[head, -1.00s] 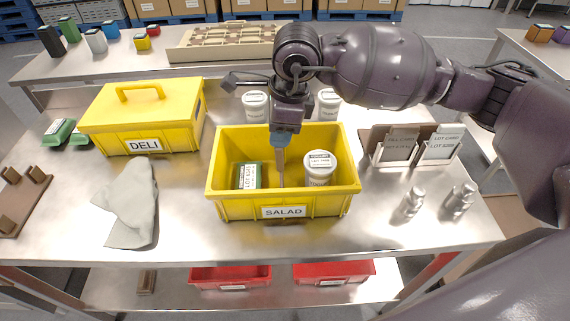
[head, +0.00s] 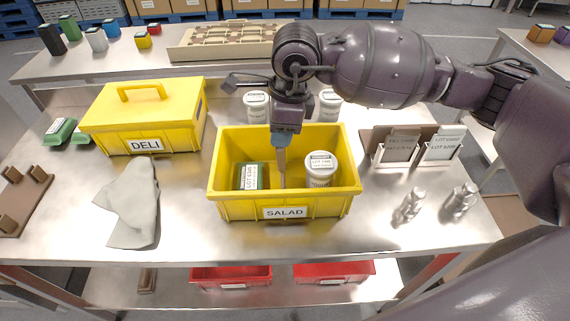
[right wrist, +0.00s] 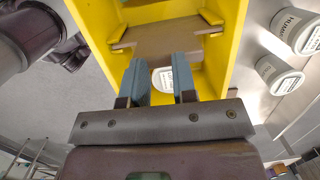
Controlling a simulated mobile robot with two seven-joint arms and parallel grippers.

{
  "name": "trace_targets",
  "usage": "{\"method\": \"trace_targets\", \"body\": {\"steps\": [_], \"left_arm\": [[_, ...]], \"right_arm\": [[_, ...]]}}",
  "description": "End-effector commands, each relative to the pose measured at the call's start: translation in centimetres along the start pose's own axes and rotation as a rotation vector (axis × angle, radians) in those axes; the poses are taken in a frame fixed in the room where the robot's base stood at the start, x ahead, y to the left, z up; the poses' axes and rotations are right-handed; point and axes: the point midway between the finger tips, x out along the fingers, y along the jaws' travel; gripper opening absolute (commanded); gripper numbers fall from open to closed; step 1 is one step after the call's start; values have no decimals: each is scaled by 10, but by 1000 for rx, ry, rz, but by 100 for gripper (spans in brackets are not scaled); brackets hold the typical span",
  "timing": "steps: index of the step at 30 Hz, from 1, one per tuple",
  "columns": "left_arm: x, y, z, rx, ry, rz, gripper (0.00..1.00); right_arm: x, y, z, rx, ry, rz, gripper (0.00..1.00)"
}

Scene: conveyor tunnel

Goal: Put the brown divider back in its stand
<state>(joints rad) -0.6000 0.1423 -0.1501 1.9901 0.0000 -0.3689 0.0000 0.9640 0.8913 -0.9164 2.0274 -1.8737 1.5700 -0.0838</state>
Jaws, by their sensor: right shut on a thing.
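My right gripper (head: 280,140) points down into the open yellow crate labelled SALAD (head: 282,212). It is shut on the upper part of the brown divider (head: 283,158), which stands upright in the crate, seen nearly edge-on. In the right wrist view the gripper (right wrist: 160,85) holds the divider (right wrist: 165,38), whose ends lie close to yellow guides on the crate walls; I cannot tell whether it is seated in them. A brown base with raised blocks, which looks like the stand (head: 22,205), lies empty at the table's left edge. My left gripper is not in view.
In the crate, a green box (head: 248,177) lies left of the divider and a white jar (head: 320,170) right. A yellow DELI box (head: 143,118), a grey cloth (head: 133,205), a card holder (head: 420,150) and metal shakers (head: 410,205) stand around. The front middle is clear.

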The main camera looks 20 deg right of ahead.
Motion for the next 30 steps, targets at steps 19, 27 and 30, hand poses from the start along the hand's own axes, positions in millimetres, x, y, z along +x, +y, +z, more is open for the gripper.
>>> {"method": "trace_targets", "body": {"steps": [19, 27, 30], "left_arm": [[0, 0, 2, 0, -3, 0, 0], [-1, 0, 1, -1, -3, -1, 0], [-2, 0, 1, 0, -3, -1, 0]], "right_arm": [[20, 5, -9, 14, 33, 35, 17], [5, 5, -9, 13, 33, 29, 21], [-13, 6, -8, 12, 29, 25, 27]]}}
